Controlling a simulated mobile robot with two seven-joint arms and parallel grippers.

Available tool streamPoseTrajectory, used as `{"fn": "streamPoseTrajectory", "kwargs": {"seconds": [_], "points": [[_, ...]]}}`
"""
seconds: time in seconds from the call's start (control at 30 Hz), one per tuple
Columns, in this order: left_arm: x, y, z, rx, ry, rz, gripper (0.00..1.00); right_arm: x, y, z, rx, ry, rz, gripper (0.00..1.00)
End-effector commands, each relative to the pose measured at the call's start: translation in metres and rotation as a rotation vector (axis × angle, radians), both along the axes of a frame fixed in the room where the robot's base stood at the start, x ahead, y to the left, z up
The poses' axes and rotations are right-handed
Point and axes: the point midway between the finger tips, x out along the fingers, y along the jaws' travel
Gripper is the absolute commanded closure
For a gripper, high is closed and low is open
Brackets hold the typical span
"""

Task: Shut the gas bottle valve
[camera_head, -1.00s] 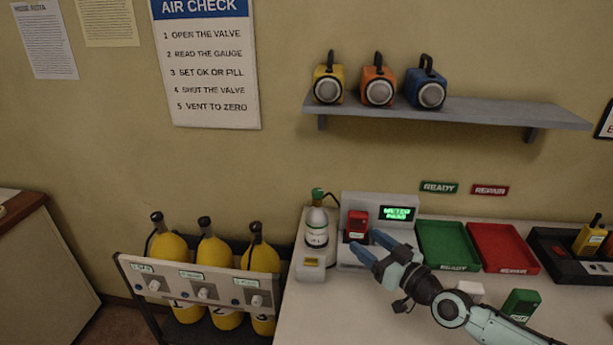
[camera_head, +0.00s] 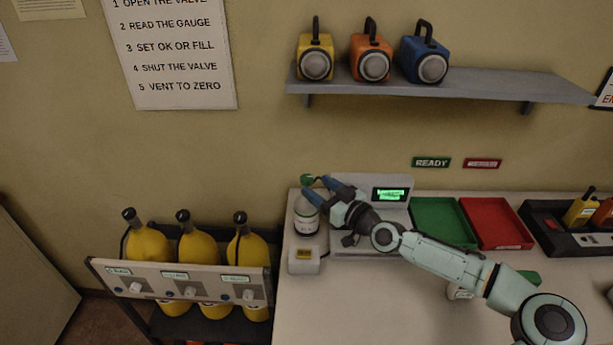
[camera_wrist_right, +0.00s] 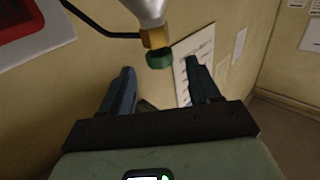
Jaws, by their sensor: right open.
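The gas bottle (camera_head: 306,219) is small and pale and stands upright on the left end of the counter. Its green valve knob (camera_head: 307,181) is on top. In the right wrist view the green knob (camera_wrist_right: 159,59) sits on a brass neck (camera_wrist_right: 155,38), between the lines of the two fingers and just at their tips. My right gripper (camera_head: 315,187) is open, with its blue fingers beside the bottle's top; I cannot tell whether they touch the knob. In the wrist view the gripper (camera_wrist_right: 160,72) holds nothing. My left gripper is not in view.
A grey console with a lit green display (camera_head: 391,195) stands right of the bottle, partly behind my arm. Green (camera_head: 440,242) and red (camera_head: 512,242) trays lie further right. Yellow cylinders (camera_head: 147,244) stand in a rack at left. A shelf (camera_head: 460,88) with lamps hangs above.

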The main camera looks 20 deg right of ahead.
Motion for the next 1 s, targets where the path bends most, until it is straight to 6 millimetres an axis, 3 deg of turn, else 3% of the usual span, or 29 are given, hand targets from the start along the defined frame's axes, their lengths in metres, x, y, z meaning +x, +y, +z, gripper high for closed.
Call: {"fn": "streamPoseTrajectory", "kwargs": {"seconds": [0.3,0.73,0.77,0.9,1.0], "points": [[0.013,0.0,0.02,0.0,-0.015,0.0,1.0,0.043,0.014,0.003,0.002,-0.003,0.002,0.38],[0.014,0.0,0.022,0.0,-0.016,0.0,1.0,0.051,0.017,-0.001,0.0,0.001,0.0,0.38],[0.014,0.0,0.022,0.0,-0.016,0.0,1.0,0.051,0.016,-0.001,0.0,0.001,0.0,0.45],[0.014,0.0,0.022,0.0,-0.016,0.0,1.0,0.051,0.016,0.0,0.0,0.0,0.0,0.88],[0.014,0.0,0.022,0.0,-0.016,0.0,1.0,0.051,0.016,0.0,0.0,0.0,0.0,0.88]]}}
